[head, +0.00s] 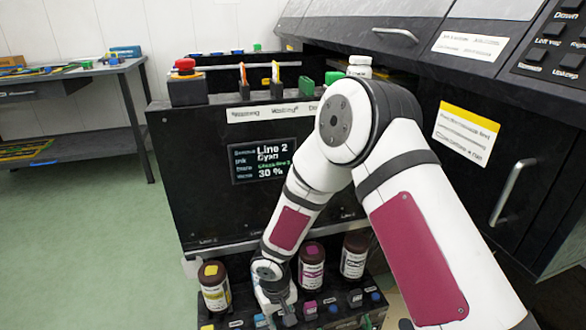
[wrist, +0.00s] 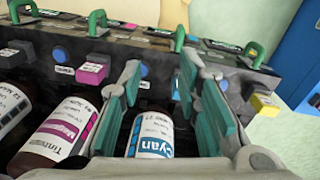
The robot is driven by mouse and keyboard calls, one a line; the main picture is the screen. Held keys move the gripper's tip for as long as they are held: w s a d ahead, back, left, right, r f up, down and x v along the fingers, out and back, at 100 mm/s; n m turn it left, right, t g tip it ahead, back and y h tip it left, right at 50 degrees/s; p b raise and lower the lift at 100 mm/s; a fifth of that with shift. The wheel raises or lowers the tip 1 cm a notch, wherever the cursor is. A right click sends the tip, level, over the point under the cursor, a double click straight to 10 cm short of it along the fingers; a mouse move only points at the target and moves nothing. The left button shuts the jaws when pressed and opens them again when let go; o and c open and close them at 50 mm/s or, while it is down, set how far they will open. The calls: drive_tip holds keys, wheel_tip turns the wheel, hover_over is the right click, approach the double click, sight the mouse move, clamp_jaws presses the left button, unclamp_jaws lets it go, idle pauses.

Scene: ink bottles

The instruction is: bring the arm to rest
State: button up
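My gripper (wrist: 160,85) is open in the wrist view, with its green-padded fingers spread. The cyan-labelled bottle (wrist: 152,135) lies between and beneath the fingers, and a gap shows beside the right finger. In the head view my arm reaches down and my gripper (head: 275,300) is low at the bottle row, between the yellow-labelled bottle (head: 215,288) and the magenta-labelled bottle (head: 311,268). The cyan bottle is hidden there behind my gripper. Whether the fingers touch it cannot be told.
A dark-labelled bottle (head: 353,257) stands right of the magenta one. Coloured connectors and green clips (wrist: 98,22) line the ledge close by. The black machine panel with its screen (head: 264,160) rises behind. A cabinet (head: 470,140) stands right; green floor (head: 90,240) is clear at left.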

drive_tip(key=w+d+r+m+t+h, duration=0.1)
drive_tip(key=d+r, duration=0.4)
drive_tip(key=r, duration=0.3)
drive_tip(key=w+d+r+h, duration=0.1)
drive_tip(key=d+r, duration=0.4)
drive_tip(key=r, duration=0.3)
drive_tip(key=s+d+r+m+h, duration=0.1)
drive_tip(key=s+d+r, duration=0.25)
drive_tip(key=r, duration=0.25)
drive_tip(key=s+d+r+m, duration=0.1)
drive_tip(key=s+d+r, duration=0.1)
drive_tip(key=d+r, duration=0.35)
drive_tip(key=s+d+r+m+g, duration=0.1)
drive_tip(key=s+d+r, duration=0.25)
drive_tip(key=s, duration=0.35)
drive_tip(key=s+d+r+m, duration=0.1)
drive_tip(key=s+d+r, duration=0.1)
drive_tip(key=s+r, duration=0.4)
drive_tip(key=s+a+y, duration=0.2)
drive_tip(key=s+y, duration=0.1)
drive_tip(key=s, duration=1.1)
wheel_tip(320, 180, up, 37)
drive_tip(key=t+p, duration=0.3)
drive_tip(key=p, duration=3.1)
drive_tip(key=shift+d+f+t, duration=0.15)
drive_tip(key=shift+d+t, duration=0.15)
drive_tip(key=shift+t, duration=0.1)
